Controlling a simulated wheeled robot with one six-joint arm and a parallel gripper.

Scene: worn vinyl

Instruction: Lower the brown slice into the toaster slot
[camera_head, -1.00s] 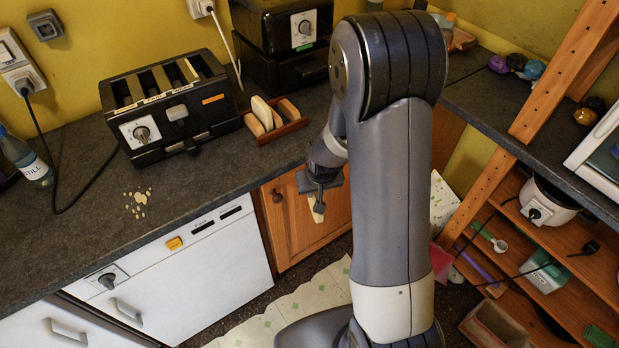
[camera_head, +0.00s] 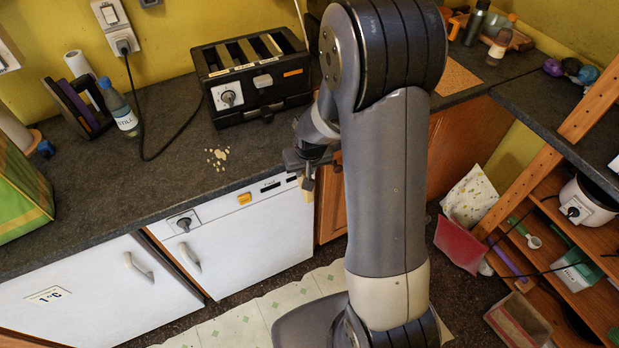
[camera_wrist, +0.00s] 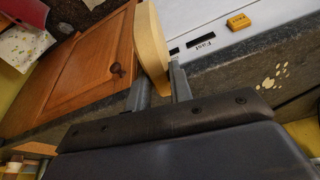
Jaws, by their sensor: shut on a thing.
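The black toaster (camera_head: 252,78) stands on the counter against the yellow wall, with long slots on top and a dial on its front. My gripper (camera_head: 307,174) is in front of the counter edge, lower than the toaster and to its right. It is shut on a bread slice (camera_head: 308,193), which hangs down from the jaws. In the wrist view the slice (camera_wrist: 150,42) is pale tan with a slightly darker edge, held between the two fingers (camera_wrist: 160,86). My arm hides the counter just right of the toaster.
White cabinet fronts (camera_head: 240,245) and an orange wooden door stand below. A shelf ladder is at right.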

